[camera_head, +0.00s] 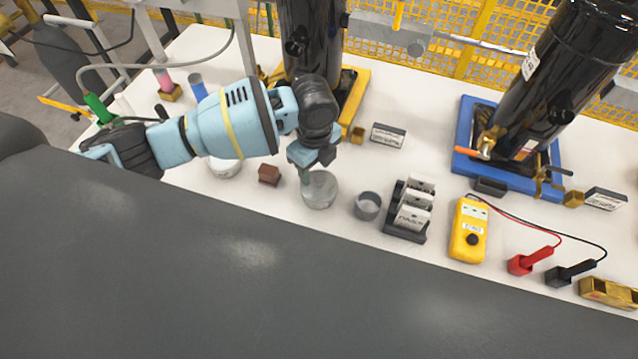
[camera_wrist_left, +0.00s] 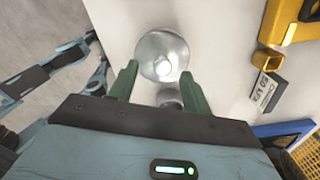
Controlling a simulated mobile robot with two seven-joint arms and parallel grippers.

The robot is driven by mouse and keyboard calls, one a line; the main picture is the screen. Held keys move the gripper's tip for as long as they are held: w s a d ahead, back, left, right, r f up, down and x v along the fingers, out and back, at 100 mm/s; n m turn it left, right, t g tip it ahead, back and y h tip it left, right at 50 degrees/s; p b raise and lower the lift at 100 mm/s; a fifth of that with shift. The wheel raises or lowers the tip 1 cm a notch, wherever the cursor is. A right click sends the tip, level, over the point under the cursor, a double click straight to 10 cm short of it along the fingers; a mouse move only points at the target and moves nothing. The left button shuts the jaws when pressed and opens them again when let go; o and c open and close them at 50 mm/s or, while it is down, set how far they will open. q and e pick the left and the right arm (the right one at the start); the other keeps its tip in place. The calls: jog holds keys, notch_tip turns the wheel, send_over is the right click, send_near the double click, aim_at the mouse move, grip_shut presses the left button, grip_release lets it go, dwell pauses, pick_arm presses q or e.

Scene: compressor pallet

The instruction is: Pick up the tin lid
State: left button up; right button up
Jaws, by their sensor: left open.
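The tin lid (camera_head: 320,192) looks like a round, silvery disc lying on the white table; it also shows in the left wrist view (camera_wrist_left: 160,45), with a small round knob or highlight near its middle. My left gripper (camera_head: 306,177) is at the lid's upper left edge in the head view. In the left wrist view its two green fingers (camera_wrist_left: 158,72) are apart, one on each side of the lid's near part, with nothing held. Whether they touch the lid I cannot tell. A small grey open tin (camera_head: 367,206) stands to the right of the lid. My right gripper is not in view.
A brown block (camera_head: 269,174) and a pale round dish (camera_head: 225,167) lie left of the lid. A dark rack (camera_head: 404,235) and a yellow meter (camera_head: 468,232) stand to the right. Black compressors on yellow and blue bases (camera_head: 512,183) stand behind.

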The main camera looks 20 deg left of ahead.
aim_at(318, 178)
pick_arm(q)
jog(key=f, duration=0.4)
jog(key=shift+w+d+f, duration=0.15)
jog(key=shift+d, duration=0.1)
grip_shut()
